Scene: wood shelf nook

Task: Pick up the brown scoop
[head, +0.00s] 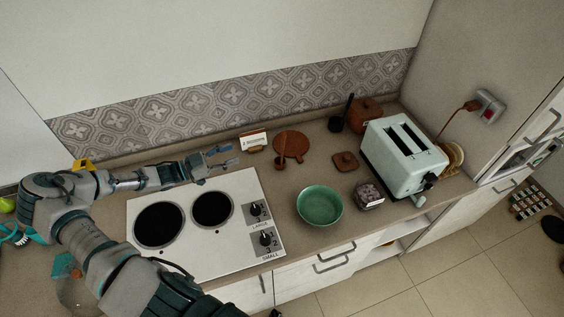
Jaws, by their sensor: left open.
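The brown scoop (281,163) is small in the head view. It appears to rest by the front left edge of a round brown board (296,143), its thin handle pointing up and back across the board. My left gripper (226,156) is open and empty above the far right part of the white hob, pointing right. It is to the left of the scoop, with a clear gap between them. My right gripper is out of view.
A white hob (232,244) lies under my left arm. A green bowl (320,205), a jar (369,196), a brown square coaster (345,161) and a pale toaster (404,160) stand right of the scoop. A small sign (253,141) stands behind the gripper.

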